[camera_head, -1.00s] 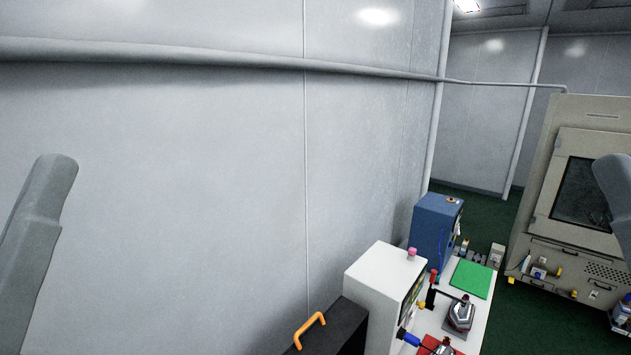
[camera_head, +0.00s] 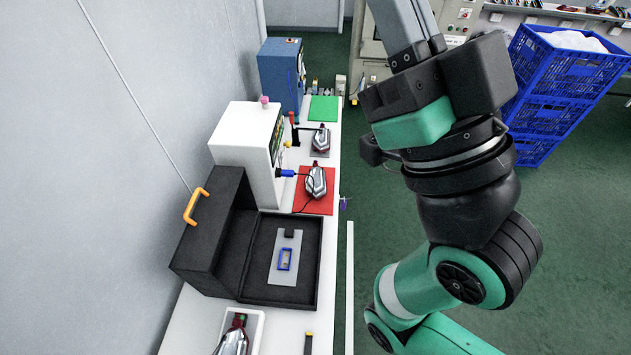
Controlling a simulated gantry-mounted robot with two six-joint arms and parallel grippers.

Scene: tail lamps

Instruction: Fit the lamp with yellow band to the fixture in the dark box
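The dark box (camera_head: 310,290) stands open on the white table, its lid raised at the left with an orange handle. A grey fixture plate (camera_head: 284,268) with a blue rectangular outline lies inside. One lamp (camera_head: 236,334) lies in a white tray (camera_head: 257,328) at the bottom edge, partly cut off. A second lamp (camera_head: 316,181) lies on a red mat, and a third lamp (camera_head: 321,139) is farther back. I cannot make out a yellow band on any of them. My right arm rises at the right; its gripper (camera_head: 405,22) is cut off by the top edge. My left gripper is out of view.
A white machine (camera_head: 245,147) and a blue machine (camera_head: 281,73) stand along the wall. A red mat (camera_head: 312,203) and a green mat (camera_head: 323,108) lie on the table. Blue crates (camera_head: 555,85) stand at the back right. The green floor right of the table is open.

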